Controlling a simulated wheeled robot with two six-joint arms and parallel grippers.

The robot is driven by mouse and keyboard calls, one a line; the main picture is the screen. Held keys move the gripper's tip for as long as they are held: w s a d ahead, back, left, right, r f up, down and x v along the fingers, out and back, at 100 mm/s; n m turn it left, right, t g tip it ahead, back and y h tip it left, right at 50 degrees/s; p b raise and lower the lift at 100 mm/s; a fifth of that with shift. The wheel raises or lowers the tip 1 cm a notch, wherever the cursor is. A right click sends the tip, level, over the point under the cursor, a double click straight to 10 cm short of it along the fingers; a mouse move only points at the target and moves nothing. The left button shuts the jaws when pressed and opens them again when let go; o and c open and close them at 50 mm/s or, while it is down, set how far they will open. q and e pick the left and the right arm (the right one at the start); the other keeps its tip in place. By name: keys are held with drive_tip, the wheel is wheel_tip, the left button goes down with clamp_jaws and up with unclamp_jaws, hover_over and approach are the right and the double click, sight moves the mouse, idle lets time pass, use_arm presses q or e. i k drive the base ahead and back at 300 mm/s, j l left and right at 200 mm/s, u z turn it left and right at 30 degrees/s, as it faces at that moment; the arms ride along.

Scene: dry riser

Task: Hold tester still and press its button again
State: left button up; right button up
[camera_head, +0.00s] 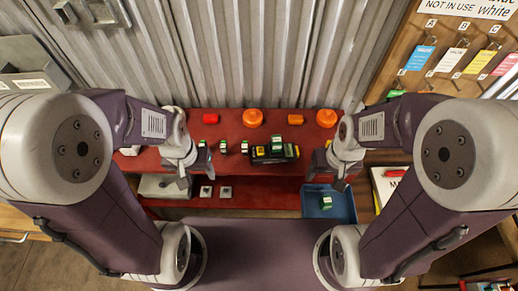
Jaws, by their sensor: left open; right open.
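A dark block with a yellow patch and a red end (260,155), which looks like the tester, lies on the red shelf (180,160) between my grippers. A small green-and-white piece (277,141) sits on or just behind it. A button on it is too small to make out. My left gripper (195,173) is open and empty, to the left of the dark block and apart from it. My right gripper (326,176) is open, to the right of the block and apart from it. Neither gripper holds anything.
Orange round caps (253,118) and small red pieces stand at the shelf's back, before a corrugated metal wall (240,50). Several small green-and-white pieces stand left of the block. A blue tray (342,208) holds one green piece. Coloured tags hang on a board (440,40) at right.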

sight(260, 150)
drive_tip(key=i+j+z, duration=0.1)
drive_tip(key=j+z, duration=1.55)
drive_tip(key=z, duration=0.15)
drive_tip(key=k, duration=0.05)
